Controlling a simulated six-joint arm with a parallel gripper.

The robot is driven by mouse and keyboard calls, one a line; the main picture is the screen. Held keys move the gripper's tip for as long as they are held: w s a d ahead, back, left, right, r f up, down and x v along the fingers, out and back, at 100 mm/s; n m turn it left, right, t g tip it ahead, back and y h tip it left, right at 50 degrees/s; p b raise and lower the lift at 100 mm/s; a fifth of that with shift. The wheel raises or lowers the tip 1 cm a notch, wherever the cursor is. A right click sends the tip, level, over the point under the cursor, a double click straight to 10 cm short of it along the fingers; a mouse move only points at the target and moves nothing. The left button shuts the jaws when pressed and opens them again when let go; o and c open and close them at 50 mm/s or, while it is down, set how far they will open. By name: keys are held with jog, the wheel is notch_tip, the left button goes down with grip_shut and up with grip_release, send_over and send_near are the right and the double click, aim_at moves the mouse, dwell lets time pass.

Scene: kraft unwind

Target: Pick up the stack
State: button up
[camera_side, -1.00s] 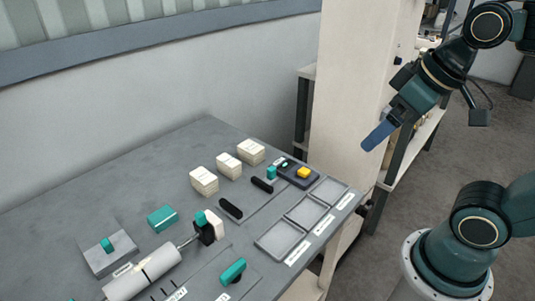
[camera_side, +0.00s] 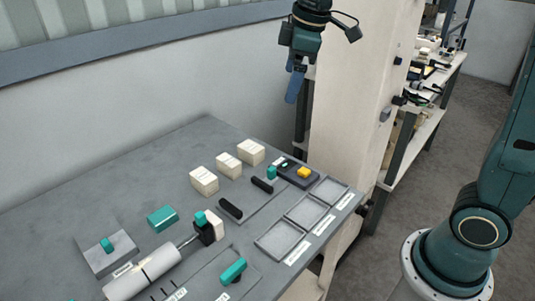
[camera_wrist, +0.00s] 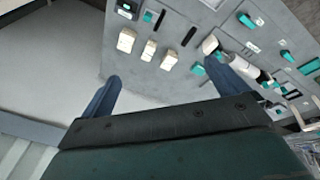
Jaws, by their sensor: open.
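Three cream stacks stand in a row on the grey table: a near one (camera_side: 204,181), a middle one (camera_side: 229,165) and a far one (camera_side: 251,152). They also show in the wrist view as blocks (camera_wrist: 126,40), (camera_wrist: 148,51) and (camera_wrist: 169,61). Which one the task means cannot be told. My gripper (camera_side: 293,90) hangs high above the far end of the table, with blue fingers pointing down. In the wrist view its two fingers (camera_wrist: 168,90) are wide apart with nothing between them.
Three shallow grey trays (camera_side: 305,211) line the right edge. A dark box with a yellow button (camera_side: 304,172) sits behind them. A white roll (camera_side: 143,273), a teal block (camera_side: 162,218) and teal-handled fixtures stand nearer. A pale column (camera_side: 350,100) rises behind the table.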

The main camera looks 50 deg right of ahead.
jog(key=w+f+n+g, duration=0.1)
jog(key=w+f+n, duration=0.2)
jog(key=w, duration=0.5)
jog(key=n+g, duration=0.2)
jog(key=n, duration=0.5)
send_over(228, 160)
notch_tip(228, 160, down, 19)
jog(key=shift+d+f, duration=0.15)
jog(key=shift+f, duration=4)
jog(key=shift+f, duration=2.6)
jog(key=c, duration=1.1)
